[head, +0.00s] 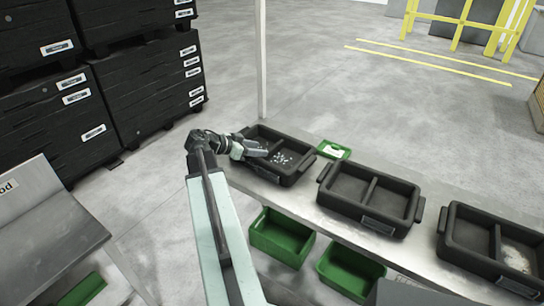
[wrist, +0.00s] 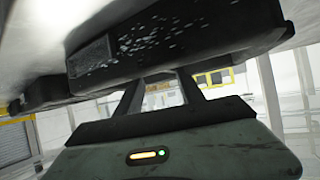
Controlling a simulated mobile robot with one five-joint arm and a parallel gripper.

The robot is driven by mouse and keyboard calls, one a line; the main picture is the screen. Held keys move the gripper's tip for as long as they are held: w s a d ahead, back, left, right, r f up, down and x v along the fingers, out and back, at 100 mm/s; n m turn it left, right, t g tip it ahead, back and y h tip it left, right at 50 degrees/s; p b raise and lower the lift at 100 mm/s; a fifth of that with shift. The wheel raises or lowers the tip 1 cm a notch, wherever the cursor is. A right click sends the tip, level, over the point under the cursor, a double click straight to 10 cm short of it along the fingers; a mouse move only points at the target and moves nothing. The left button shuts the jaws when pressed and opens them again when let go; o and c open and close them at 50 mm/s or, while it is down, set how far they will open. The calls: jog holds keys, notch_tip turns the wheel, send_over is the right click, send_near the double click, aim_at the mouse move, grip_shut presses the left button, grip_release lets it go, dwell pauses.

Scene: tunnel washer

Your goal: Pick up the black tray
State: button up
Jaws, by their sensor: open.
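Three two-compartment black trays stand in a row on a metal bench. The left black tray (head: 287,178) holds small white bits in its right compartment. The middle black tray (head: 366,223) looks empty, and the right black tray (head: 470,262) has pale granular stuff in its right compartment. My gripper (head: 258,151) is at the back left of the left tray, covering part of its left compartment. In the wrist view a dark tray body (wrist: 170,50) with white specks fills the top, and my gripper (wrist: 161,85) points at it, open. Whether the fingers touch it I cannot tell.
The metal bench (head: 325,215) has green bins (head: 281,237) on a level below. A thin post (head: 262,60) rises behind the bench. Stacked black crates (head: 150,90) stand at left. Open floor lies behind.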

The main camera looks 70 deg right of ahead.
aim_at(270, 150)
jog(key=b+x, duration=0.2)
jog(key=x, duration=0.3)
jog(key=shift+r, duration=0.15)
grip_shut()
